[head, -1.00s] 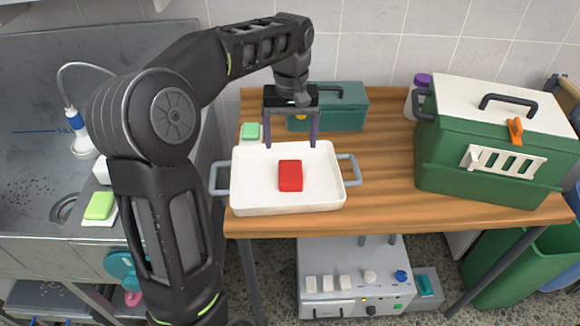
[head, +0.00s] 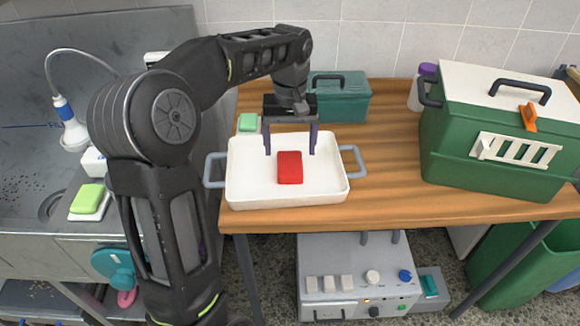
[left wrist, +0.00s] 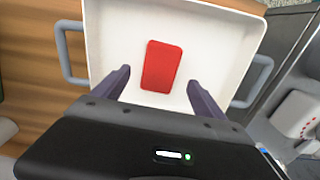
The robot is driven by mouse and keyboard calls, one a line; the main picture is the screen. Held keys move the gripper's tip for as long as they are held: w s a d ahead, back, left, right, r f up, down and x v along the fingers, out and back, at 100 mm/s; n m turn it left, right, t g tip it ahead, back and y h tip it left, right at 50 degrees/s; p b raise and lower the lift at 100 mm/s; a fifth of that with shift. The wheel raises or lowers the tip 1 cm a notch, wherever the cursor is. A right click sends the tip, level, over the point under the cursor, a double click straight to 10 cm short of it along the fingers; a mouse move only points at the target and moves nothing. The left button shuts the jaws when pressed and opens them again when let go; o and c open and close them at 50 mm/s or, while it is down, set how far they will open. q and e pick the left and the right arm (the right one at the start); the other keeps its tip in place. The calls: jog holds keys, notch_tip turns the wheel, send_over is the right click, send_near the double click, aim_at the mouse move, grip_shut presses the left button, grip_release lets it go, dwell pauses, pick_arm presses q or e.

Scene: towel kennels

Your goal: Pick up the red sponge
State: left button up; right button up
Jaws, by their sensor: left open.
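The red sponge (head: 289,167) lies flat in the white tray (head: 247,190), near its middle. The tray has grey handles and stands on the wooden table. My left gripper (head: 291,152) is open and empty, its two fingers pointing down above the tray, at the far side of the sponge. In the left wrist view the red sponge (left wrist: 161,66) shows between and beyond the open fingers of my left gripper (left wrist: 160,85), with a gap on either side. I see no contact with the sponge. My right gripper is not in view.
A teal toolbox (head: 340,100) stands behind the tray, with a small green sponge (head: 248,122) to its left. A large green carrier (head: 495,140) with a white top and a purple-capped bottle (head: 424,88) stand at the right. Bare wooden table (head: 395,150) lies between tray and carrier.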

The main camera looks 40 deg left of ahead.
aim_at(290, 163)
pick_arm(q)
jog(key=shift+f, duration=0.4)
jog(key=shift+f, duration=0.15)
notch_tip(290, 163, down, 5)
jog(key=shift+p, duration=0.3)
jog(key=shift+c, duration=0.5)
jog(key=c, duration=1.5)
jog(key=shift+o, duration=0.2)
